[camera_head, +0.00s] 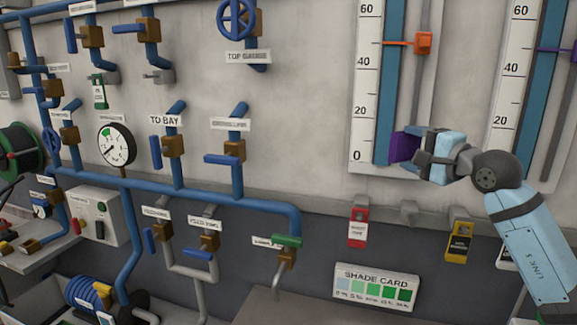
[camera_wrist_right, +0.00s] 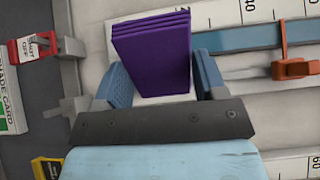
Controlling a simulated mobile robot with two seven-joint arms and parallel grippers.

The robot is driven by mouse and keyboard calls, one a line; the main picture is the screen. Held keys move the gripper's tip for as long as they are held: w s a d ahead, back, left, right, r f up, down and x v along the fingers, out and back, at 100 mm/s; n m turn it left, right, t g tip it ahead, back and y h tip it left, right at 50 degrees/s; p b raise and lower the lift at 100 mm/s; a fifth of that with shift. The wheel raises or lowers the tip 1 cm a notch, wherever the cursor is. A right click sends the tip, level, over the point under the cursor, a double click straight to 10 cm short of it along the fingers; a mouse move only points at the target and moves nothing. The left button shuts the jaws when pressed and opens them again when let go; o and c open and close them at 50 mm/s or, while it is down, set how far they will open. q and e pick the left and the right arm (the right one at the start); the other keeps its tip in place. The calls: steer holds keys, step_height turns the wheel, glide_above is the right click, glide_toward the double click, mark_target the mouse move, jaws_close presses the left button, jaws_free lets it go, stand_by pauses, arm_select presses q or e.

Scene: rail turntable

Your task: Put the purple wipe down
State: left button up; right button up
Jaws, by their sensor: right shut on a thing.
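The purple wipe (camera_wrist_right: 152,50) is a folded purple block between the fingers of my right gripper (camera_wrist_right: 160,75) in the right wrist view. In the head view the wipe (camera_head: 404,147) shows at the left of the right gripper (camera_head: 418,150), which is shut on it. The gripper holds it up in front of the wall, by the lower end of the left scale. My left gripper is not in the head view.
A gauge scale (camera_head: 364,100) with an orange pointer (camera_head: 423,43) is on the wall behind. Below hang a red tag (camera_head: 358,228) and a yellow tag (camera_head: 459,243). A shade card (camera_head: 375,287) stands lower down. Blue pipes with valves (camera_head: 178,187) fill the left.

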steer(key=s+f, duration=0.5)
steer(key=f, duration=0.5)
steer(key=s+a+f, duration=0.1)
steer(key=s+f, duration=0.5)
steer(key=f, duration=0.5)
steer(key=s+f, duration=0.5)
steer(key=f, duration=0.5)
steer(key=shift+s+a+f+m+h, duration=0.15)
steer(key=shift+s+f+m+h, duration=0.15)
steer(key=shift+f+h, duration=0.1)
